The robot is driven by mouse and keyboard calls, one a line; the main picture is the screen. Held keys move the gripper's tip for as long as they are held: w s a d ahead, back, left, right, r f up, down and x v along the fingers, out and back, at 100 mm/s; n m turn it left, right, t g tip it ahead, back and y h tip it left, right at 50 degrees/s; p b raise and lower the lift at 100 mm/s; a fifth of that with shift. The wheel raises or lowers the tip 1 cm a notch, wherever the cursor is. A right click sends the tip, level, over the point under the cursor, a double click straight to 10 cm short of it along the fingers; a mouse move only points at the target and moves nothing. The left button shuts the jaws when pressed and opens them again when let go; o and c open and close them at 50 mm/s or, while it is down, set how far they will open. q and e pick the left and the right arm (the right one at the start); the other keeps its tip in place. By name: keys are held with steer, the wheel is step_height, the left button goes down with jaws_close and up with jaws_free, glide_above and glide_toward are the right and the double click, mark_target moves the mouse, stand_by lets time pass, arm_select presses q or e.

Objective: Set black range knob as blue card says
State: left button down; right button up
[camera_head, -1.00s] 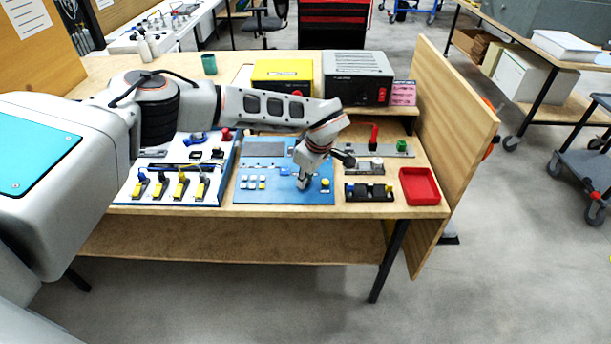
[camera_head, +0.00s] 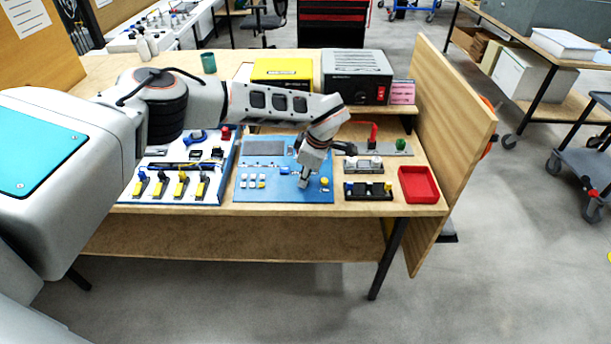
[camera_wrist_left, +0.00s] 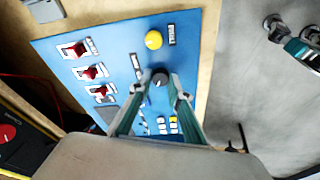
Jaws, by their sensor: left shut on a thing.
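The blue panel (camera_head: 245,196) lies on the bench in front of me. The black range knob (camera_wrist_left: 160,78) stands on it, next to a yellow button (camera_wrist_left: 153,40) in the left wrist view. My left gripper (camera_head: 303,184) reaches down to the panel. In the left wrist view its fingers (camera_wrist_left: 160,76) are on both sides of the black knob and shut on it. The knob's pointer and scale are too small to read. In the head view the hand hides the knob. I cannot make out a blue card. My right gripper is not in view.
Red toggle switches (camera_wrist_left: 90,73) sit on the panel near the gripper. A panel with yellow levers (camera_head: 160,185) is to the left. Black fixtures (camera_head: 368,191) and a red tray (camera_head: 419,185) are to the right. A wooden side board (camera_head: 450,140) closes the right end.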

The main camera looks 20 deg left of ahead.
arm_select(q)
steer(key=c, duration=1.9)
jaws_free()
steer(key=shift+r, duration=0.1)
steer(key=v, duration=1.1)
steer(key=shift+s+d+r, duration=0.15)
steer(key=shift+r, duration=0.2)
